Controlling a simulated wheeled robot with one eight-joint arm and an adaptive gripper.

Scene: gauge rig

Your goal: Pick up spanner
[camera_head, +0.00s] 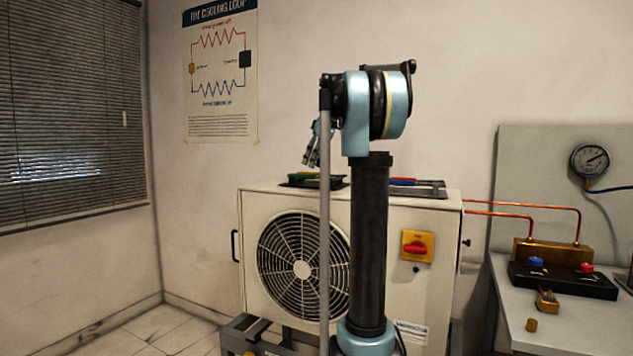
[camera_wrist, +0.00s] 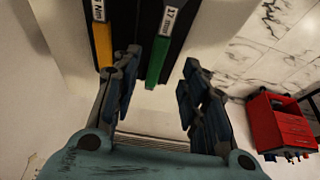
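My gripper (camera_wrist: 160,72) is open, with its two fingers well apart and nothing between them that I can see it holding. In the wrist view a green handle (camera_wrist: 157,62) labelled "17 mm" lies between and just beyond the fingertips. In the head view my gripper (camera_head: 312,150) hangs above the dark tray (camera_head: 298,185) on the white fan unit.
The white fan unit (camera_head: 270,215) carries a second tray (camera_head: 432,190) with blue and red handles to the right, partly behind my arm. Copper pipes (camera_head: 500,206) run right to a bench (camera_head: 600,315) with a gauge.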

